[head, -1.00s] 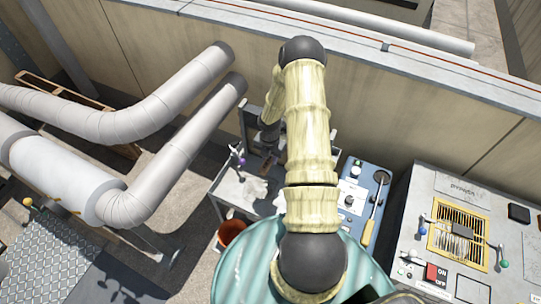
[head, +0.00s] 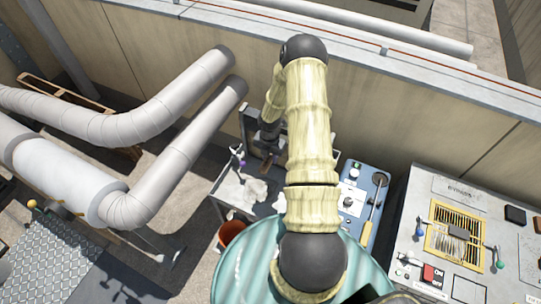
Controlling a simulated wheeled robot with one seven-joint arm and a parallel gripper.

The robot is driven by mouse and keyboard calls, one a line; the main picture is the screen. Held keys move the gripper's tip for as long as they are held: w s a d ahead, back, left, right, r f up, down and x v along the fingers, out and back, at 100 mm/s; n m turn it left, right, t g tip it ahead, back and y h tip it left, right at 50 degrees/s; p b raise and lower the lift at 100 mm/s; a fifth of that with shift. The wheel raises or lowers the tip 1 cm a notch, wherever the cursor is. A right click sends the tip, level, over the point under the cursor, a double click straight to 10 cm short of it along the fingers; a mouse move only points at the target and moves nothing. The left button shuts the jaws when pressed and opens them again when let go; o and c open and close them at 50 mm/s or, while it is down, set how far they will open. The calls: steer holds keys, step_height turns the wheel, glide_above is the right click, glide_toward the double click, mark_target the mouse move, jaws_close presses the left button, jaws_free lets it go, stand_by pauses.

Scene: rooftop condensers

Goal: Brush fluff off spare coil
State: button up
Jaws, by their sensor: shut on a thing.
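My arm reaches over the grey work table (head: 222,190), and my gripper (head: 268,150) points down at its far part. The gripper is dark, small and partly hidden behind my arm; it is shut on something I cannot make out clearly. Pale white fluff (head: 236,190) lies on the table below and left of the gripper. A small tan piece (head: 256,188) shows at the fluff's right edge; it may be a brush end. A dark grey upright frame (head: 247,122) stands at the table's back. I cannot tell which part is the spare coil.
A red-brown pot (head: 231,231) stands below the table, by a teal ribbed drum (head: 240,272). Thick grey pipes (head: 165,165) pass left. A blue panel (head: 353,190) and a grey control box (head: 425,200) with a yellow-framed grille stand right. A wall (head: 400,120) closes the back.

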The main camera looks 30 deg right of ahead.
steer(key=shift+d+r+p, duration=0.1)
steer(key=shift+r+p, duration=0.3)
steer(key=shift+r, duration=0.4)
steer(key=shift+f+b, duration=1.65)
steer(key=shift+f, duration=0.65)
steer(key=shift+r+p, duration=1.8)
steer(key=shift+r, duration=0.45)
steer(key=shift+f+b, duration=1.65)
steer(key=shift+f, duration=0.65)
